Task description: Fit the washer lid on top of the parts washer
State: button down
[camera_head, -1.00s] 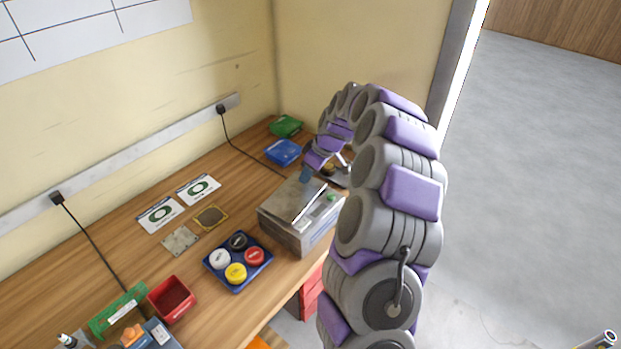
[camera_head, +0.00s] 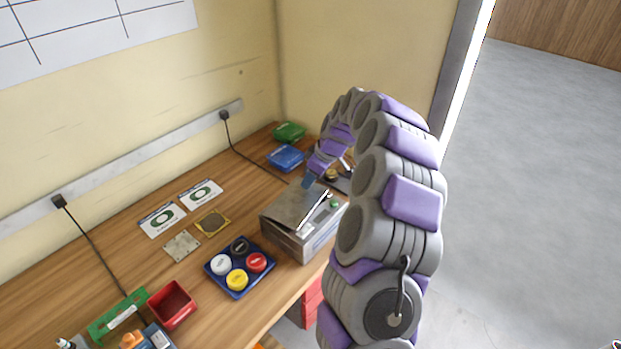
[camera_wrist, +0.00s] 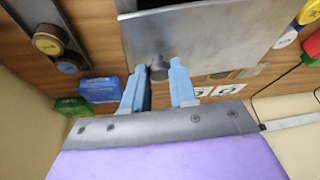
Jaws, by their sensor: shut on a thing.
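The washer lid (camera_head: 293,205) is a flat grey metal plate at the top of the parts washer. In the wrist view the lid (camera_wrist: 205,35) fills the upper middle, with a small round knob (camera_wrist: 158,72) near its edge. The parts washer (camera_head: 290,238) is a grey metal box near the table's front edge, with a green button on top at the right. My gripper (camera_head: 308,183) is above the lid; in the wrist view its blue fingers (camera_wrist: 158,72) are shut on the knob. Whether the lid rests on the washer or hovers just above it, I cannot tell.
A blue tray (camera_head: 213,271) with several coloured caps stands left of the washer. Blue (camera_head: 286,157) and green (camera_head: 289,132) bins stand behind it. A dark fixture with brass-coloured rounds (camera_wrist: 47,40) is beside my gripper. A red bin (camera_head: 172,305) stands front left.

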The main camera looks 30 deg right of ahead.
jog(key=shift+f, duration=0.3)
jog(key=c, duration=0.8)
grip_release()
jog(key=shift+r+p, duration=0.85)
jog(key=shift+r, duration=2.7)
